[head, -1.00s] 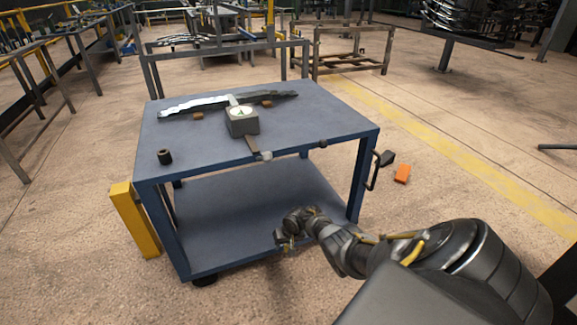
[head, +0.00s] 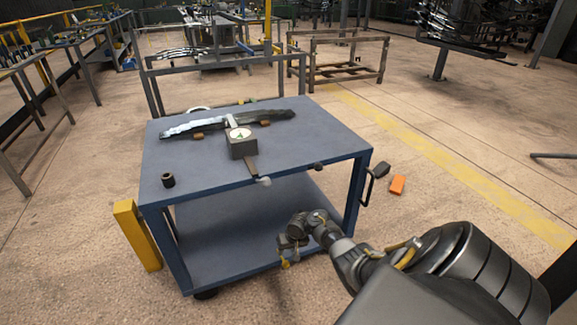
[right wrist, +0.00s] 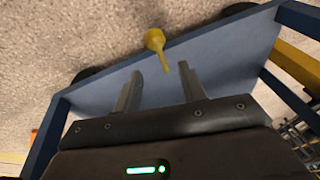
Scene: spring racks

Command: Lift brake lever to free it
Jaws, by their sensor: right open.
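The brake lever (right wrist: 154,42) is a thin yellow lever with a rounded yellow end, at the edge of the blue cart's lower shelf (right wrist: 110,85) in the right wrist view. In the head view its yellow end (head: 284,263) shows just below my right gripper. My right gripper (right wrist: 160,70) is open, with its two fingers apart. The lever's thin part lies between the fingertips in the picture; I cannot tell if they touch it. In the head view the right gripper (head: 288,246) is at the front edge of the lower shelf, partly hidden by its wrist. My left gripper is not in view.
The blue cart top (head: 200,180) carries a dark leaf spring (head: 262,118), a gauge box (head: 241,146) and a black cylinder (head: 168,180). A yellow post (head: 135,235) stands at its left. An orange block (head: 397,185) lies on the floor at right. The floor around is mostly clear.

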